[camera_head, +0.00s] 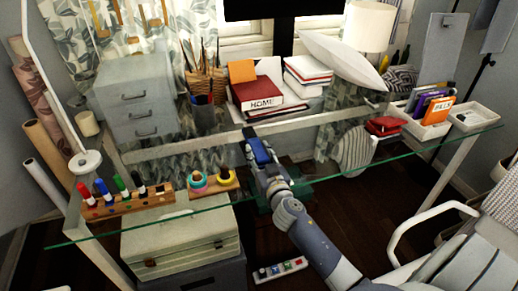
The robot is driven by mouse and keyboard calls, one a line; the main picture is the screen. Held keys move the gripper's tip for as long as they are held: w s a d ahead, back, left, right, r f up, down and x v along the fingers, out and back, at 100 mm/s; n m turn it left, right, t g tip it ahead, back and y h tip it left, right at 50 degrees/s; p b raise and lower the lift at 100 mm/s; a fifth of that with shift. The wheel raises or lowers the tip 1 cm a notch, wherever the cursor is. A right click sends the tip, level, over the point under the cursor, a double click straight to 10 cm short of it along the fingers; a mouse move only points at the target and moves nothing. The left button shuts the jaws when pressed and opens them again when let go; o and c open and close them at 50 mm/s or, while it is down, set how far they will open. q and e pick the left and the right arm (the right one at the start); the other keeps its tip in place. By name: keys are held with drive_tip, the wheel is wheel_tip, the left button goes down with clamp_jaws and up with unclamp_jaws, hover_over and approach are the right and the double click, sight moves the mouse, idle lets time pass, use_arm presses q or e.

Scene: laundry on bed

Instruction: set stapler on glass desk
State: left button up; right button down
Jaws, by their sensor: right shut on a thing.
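The glass desk (330,178) spans the view, with its green front edge running from lower left to upper right. My right gripper (256,146) reaches in from the lower right over the middle of the desk. It is shut on a small blue and dark thing, which looks like the stapler (262,152); the gripper hides part of it. I cannot tell whether it touches the glass. My left gripper is not in view.
A marker rack (125,203) and a wooden tray with rings (213,184) stand at the left. Books (256,92), a pencil holder (203,112) and a lamp (368,25) are at the back. White trays (473,118) stand at the right. Bare glass lies around the gripper.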

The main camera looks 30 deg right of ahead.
drive_tip(key=shift+w+f, duration=0.15)
drive_tip(key=c, duration=1.3)
unclamp_jaws()
drive_tip(key=shift+f, duration=0.35)
drive_tip(key=shift+c, duration=0.2)
drive_tip(key=shift+o, duration=1.4)
drive_tip(key=shift+s+r, duration=0.1)
drive_tip(key=shift+s, duration=0.1)
drive_tip(key=b+v, duration=0.1)
drive_tip(key=v, duration=1.1)
